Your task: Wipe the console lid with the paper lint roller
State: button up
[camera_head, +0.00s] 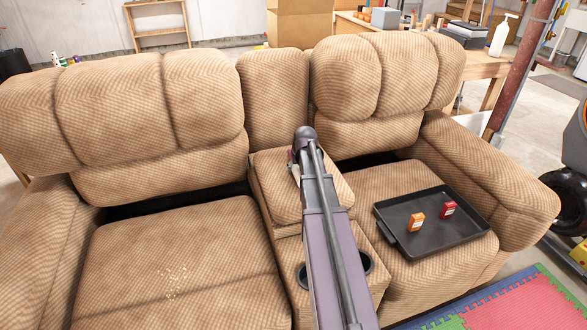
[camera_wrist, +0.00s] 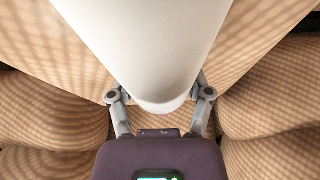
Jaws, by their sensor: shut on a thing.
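The console lid (camera_head: 268,188) is the tan padded top between the two recliner seats. My arm crosses over it in the head view and covers its middle. My gripper (camera_wrist: 160,97) is shut on the paper lint roller (camera_wrist: 150,45), a smooth white cylinder that fills the upper middle of the wrist view. One finger shows on each side of it. Tan ribbed fabric lies behind the roller, but I cannot tell whether the two touch. In the head view the roller and most of my gripper are hidden behind my arm.
A black tray (camera_head: 389,232) with an orange box (camera_head: 416,222) and a red box (camera_head: 448,209) rests on the right seat. Pale crumbs (camera_head: 173,281) lie on the left seat. Dark cup holders (camera_head: 364,262) are in the console front. Backrests (camera_head: 275,95) rise behind the lid.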

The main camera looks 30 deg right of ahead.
jog(key=shift+s+f, duration=0.1)
jog(key=shift+s, duration=0.5)
jog(key=o, duration=0.7)
jog(key=shift+w+r, duration=0.1)
jog(key=shift+r, duration=0.2)
jog(key=c, duration=0.8)
jog(key=shift+c, duration=0.4)
